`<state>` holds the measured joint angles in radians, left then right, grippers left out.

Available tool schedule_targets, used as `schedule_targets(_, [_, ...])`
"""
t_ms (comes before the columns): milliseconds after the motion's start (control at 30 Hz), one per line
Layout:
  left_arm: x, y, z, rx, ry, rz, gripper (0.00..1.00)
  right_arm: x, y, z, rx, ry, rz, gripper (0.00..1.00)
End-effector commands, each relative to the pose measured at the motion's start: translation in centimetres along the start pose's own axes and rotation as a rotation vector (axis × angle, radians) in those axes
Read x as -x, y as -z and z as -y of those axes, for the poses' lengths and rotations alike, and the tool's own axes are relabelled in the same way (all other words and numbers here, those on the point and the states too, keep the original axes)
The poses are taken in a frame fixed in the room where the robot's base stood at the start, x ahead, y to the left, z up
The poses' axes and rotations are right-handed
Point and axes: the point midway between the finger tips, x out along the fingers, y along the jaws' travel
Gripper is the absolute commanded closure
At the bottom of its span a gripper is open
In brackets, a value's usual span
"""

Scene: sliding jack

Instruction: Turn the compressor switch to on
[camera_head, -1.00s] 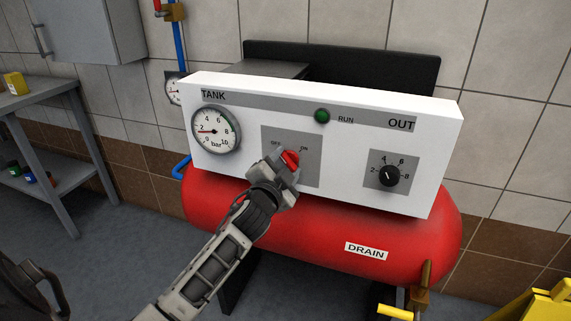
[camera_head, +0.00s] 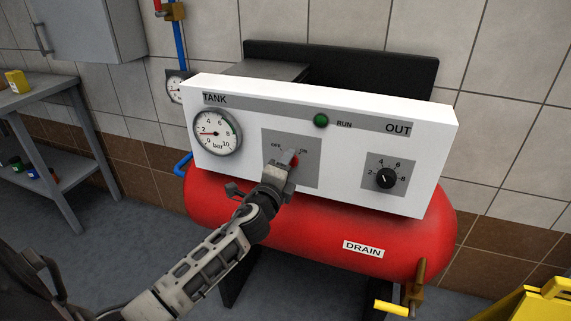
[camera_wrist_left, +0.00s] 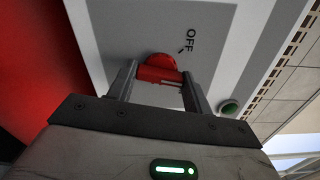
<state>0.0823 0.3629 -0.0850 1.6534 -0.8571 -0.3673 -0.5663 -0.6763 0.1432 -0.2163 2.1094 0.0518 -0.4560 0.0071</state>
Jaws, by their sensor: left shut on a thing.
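The compressor's white front panel (camera_head: 345,185) carries a grey switch plate (camera_head: 310,177) marked OFF and ON. The red switch knob (camera_head: 295,160) is mostly hidden behind my left gripper (camera_head: 287,162) in the head view. In the left wrist view the red knob (camera_wrist_left: 157,68) sits between the two fingers of my left gripper (camera_wrist_left: 160,80), which is shut on it. The OFF mark shows beside the knob there; the ON mark shows just above right of the fingers in the head view. The green RUN light (camera_head: 321,120) looks dark. My right gripper is not in view.
A tank gauge (camera_head: 217,132) is left of the switch and a black OUT dial (camera_head: 386,178) right of it. The red tank (camera_head: 310,238) lies below, with a yellow-handled drain valve (camera_head: 392,308). A grey workbench (camera_head: 50,108) stands at the left.

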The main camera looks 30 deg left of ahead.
Motion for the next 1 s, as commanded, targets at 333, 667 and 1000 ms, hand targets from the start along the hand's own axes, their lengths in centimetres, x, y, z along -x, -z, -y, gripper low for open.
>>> schedule_targets(333, [0.01, -0.05, 0.05, -0.316, -0.002, 0.0, 0.73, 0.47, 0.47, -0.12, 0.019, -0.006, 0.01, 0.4])
schedule_targets(667, [0.01, -0.02, 0.0, -0.52, -0.002, 0.0, 0.73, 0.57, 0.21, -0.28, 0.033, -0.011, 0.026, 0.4])
schedule_targets(1000, [-0.01, -0.05, -0.05, -0.598, -0.002, 0.001, 0.73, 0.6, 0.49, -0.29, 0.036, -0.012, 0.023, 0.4])
